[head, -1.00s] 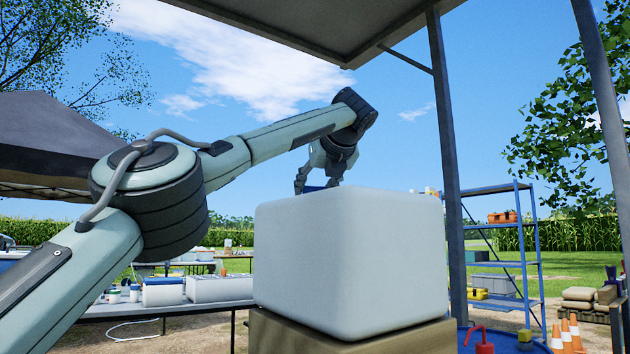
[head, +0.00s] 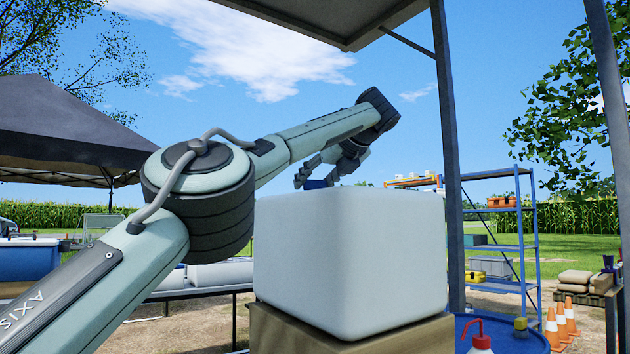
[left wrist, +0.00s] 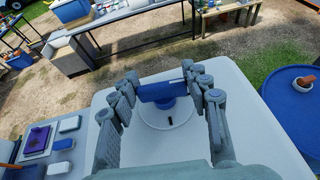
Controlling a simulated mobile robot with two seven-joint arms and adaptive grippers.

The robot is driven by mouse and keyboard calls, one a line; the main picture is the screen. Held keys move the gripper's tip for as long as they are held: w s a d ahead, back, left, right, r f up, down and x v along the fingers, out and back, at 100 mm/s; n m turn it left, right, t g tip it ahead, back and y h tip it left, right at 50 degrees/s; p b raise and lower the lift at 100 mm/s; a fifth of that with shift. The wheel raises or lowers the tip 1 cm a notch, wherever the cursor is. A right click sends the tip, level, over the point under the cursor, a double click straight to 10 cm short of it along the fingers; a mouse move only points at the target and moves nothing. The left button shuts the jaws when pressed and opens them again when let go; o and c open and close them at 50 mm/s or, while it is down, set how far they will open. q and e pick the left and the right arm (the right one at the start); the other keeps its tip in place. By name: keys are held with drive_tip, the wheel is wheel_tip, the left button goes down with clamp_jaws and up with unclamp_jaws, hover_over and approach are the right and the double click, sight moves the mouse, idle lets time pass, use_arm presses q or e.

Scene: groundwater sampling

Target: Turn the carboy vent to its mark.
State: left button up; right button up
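The carboy (head: 350,265) is a big white rounded block on a brown stand in the head view. Its top also shows in the left wrist view (left wrist: 250,120). The carboy vent is a blue bar handle (left wrist: 160,92) above a round white disc (left wrist: 150,118); a small dark mark (left wrist: 170,122) shows on the disc. In the head view only a bit of the blue vent (head: 318,184) shows over the carboy's top edge. My left gripper (left wrist: 162,85) has a finger at each end of the blue bar and seems shut on it. My right gripper is not in view.
A grey post (head: 449,150) and a blue shelf rack (head: 515,240) stand right of the carboy. A blue round drum (head: 520,335) with a red-topped bottle (head: 480,340) is at front right. Tables with gear stand behind.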

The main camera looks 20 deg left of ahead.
use_arm(q)
drive_tip(key=o, duration=0.5)
drive_tip(key=v, duration=1.2)
drive_tip(key=shift+c, duration=0.4)
